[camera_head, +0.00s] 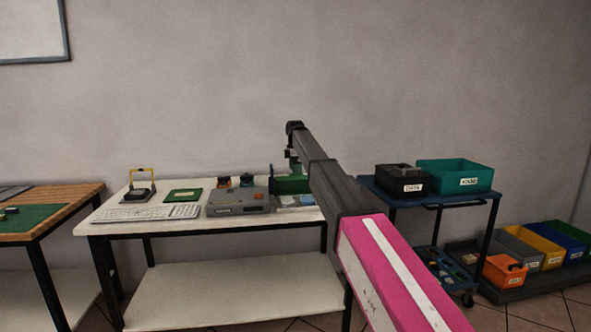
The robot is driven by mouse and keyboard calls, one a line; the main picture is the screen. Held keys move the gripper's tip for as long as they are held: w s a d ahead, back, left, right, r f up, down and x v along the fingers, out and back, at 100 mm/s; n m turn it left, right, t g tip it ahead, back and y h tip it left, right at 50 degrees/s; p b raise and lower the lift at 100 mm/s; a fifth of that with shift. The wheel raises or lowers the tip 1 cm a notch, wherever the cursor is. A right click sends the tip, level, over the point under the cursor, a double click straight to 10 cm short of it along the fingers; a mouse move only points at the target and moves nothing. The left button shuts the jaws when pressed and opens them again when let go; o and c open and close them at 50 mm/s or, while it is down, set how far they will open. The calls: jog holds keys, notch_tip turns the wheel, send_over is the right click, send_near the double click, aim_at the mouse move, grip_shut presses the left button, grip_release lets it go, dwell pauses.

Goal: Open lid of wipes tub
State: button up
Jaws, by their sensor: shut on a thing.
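My arm reaches from the lower right over the white table (240,241). Its wrist bends down above the table's back right part. My gripper (294,158) is small in view and partly hidden by the arm. It is shut on a small teal-green thing (297,167), which looks like the wipes tub. The arm covers its right side, and I cannot make out its lid or how far the lid is raised. A green box (289,186) stands just in front of it.
The white table also bears a keyboard (147,212), a grey device (237,201), a green pad (183,195) and a yellow-framed stand (141,187). Right of my arm, a blue cart (440,201) carries a black bin (401,180) and a teal bin (455,176). Colored bins stand low at right.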

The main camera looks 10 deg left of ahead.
jog(key=shift+w+a+r, duration=0.15)
jog(key=shift+w+r, duration=0.05)
jog(key=shift+w, duration=0.4)
jog(key=shift+w+a+r, duration=0.15)
jog(key=shift+w, duration=0.4)
jog(key=c, duration=0.7)
jog(key=w+r, duration=0.2)
jog(key=w+a+r, duration=0.1)
jog(key=w+r, duration=0.1)
jog(key=w+a+r, duration=0.1)
jog(key=w+r, duration=0.1)
jog(key=w, duration=0.1)
jog(key=shift+r, duration=0.3)
jog(key=r, duration=1)
jog(key=shift+w+a+r, duration=0.1)
jog(key=shift+w+r, duration=0.1)
jog(key=shift+r, duration=0.2)
